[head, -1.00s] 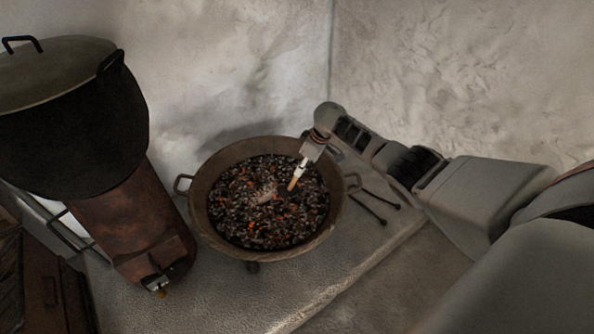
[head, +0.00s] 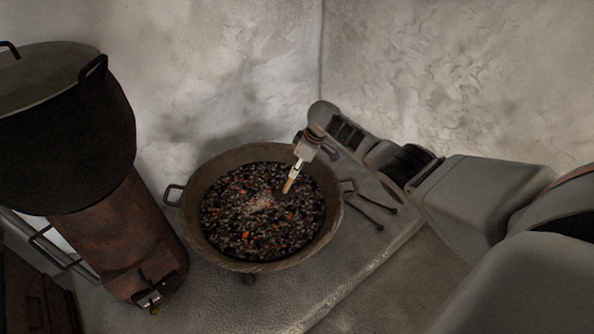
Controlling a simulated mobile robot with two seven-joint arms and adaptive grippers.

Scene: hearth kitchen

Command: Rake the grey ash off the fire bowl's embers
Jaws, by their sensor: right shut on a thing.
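The fire bowl (head: 192,232) is a wide brown metal bowl with side handles, standing on a stone ledge. It holds dark coals with several orange glowing embers (head: 278,243). A patch of pale grey ash (head: 262,203) lies near the middle of the coals. My right gripper (head: 296,168) is above the bowl's upper right part, pointing down. It is shut on a short tan, stick-like tool (head: 289,185), whose lower end is at or just above the coals; contact cannot be told. My left gripper is not in view.
A large dark lidded pot (head: 65,140) sits on a rusty cylindrical stove (head: 125,240) left of the bowl. Thin dark tongs-like rods (head: 372,212) lie on the ledge (head: 330,285) right of the bowl. Plaster walls close off the back.

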